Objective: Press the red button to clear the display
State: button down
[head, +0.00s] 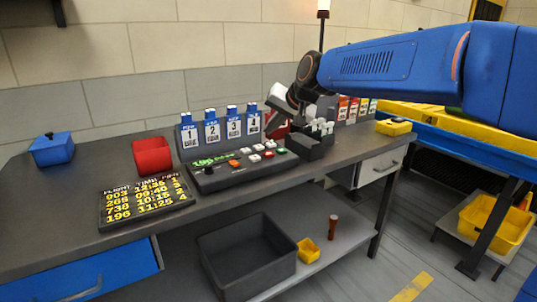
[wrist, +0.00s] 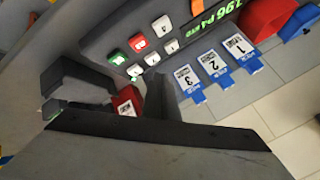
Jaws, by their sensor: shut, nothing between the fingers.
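The dark console (head: 240,172) stands on the bench, and its small display (head: 210,160) shows green characters. The display also shows, cut by the top edge, in the wrist view (wrist: 212,17). A red button (head: 268,154) sits near the console's right end, between a white key and a green button (head: 281,151). In the wrist view the red button (wrist: 137,42) is beside the green button (wrist: 117,57). My gripper (head: 277,104) is above and behind the console's right part, apart from the buttons. Its dark shut finger (wrist: 158,82) shows in the wrist view, with nothing held.
An orange button (head: 233,163) and black knob (head: 208,170) are on the console's left part. Blue-topped number cards (head: 212,130) stand upright behind it. A grey holder (head: 314,145) is close at right. A flight board (head: 145,203) and red bin (head: 152,156) are left.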

aim_at(271, 155)
jog(key=shift+f, duration=2.4)
jog(key=shift+f, duration=0.1)
jog(key=shift+f, duration=0.35)
jog(key=shift+f, duration=0.45)
dwell(1.2)
jog(key=shift+r, duration=0.9)
jog(key=shift+r, duration=2.5)
